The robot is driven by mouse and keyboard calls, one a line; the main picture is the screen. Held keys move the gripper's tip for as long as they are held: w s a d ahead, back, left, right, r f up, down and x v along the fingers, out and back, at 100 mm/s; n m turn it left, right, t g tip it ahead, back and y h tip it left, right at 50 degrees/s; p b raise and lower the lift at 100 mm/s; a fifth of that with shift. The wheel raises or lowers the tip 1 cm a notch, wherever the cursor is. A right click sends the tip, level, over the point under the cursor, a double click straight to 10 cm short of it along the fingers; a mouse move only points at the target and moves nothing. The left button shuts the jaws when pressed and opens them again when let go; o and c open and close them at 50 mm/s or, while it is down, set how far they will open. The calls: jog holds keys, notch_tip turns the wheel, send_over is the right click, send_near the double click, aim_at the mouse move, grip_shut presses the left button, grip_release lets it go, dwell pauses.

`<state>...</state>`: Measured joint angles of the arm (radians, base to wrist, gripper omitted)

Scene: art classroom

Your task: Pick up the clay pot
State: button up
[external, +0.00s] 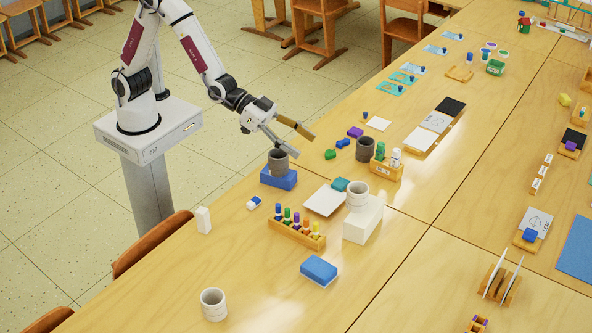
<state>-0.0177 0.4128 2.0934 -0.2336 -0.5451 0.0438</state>
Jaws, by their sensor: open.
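Several pot-like cups are in view, and I cannot tell which one is the clay pot. A dark grey pot (278,163) stands upright on a blue block (279,179). Another dark grey pot (365,149) stands on the table. A pale ribbed pot (357,196) stands on a white block (363,223). A similar pale pot (213,305) stands on the table near the front. My gripper (302,144) is open and empty, its fingers spread just above and right of the pot on the blue block. One finger overlaps that pot's rim in the picture; contact cannot be told.
A wooden rack of colored bottles (297,234) and a blue sponge-like block (319,270) lie in front. A wooden holder (386,170) with green and white bottles stands beside the second dark pot. A white upright block (204,220) is near the table's left edge. The front table area is mostly clear.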

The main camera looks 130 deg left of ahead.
jog(key=w+a+f+t+y, duration=0.2)
jog(key=w+a+f, duration=0.25)
jog(key=f, duration=0.35)
jog(key=n+t+y, duration=0.1)
jog(key=n+y, duration=0.1)
jog(key=y, duration=0.1)
send_near(353, 188)
jog(key=shift+w+d+r, duration=0.15)
jog(key=shift+w+r, duration=0.2)
jog(key=shift+w, duration=0.35)
jog(key=shift+w+d+r, duration=0.15)
jog(key=shift+w+r, duration=0.25)
jog(key=shift+w, duration=0.3)
jog(key=shift+m, duration=0.3)
jog(key=shift+x, duration=1.3)
jog(key=shift+w, duration=0.1)
jog(key=shift+x, duration=2.45)
jog(key=c, duration=1.4)
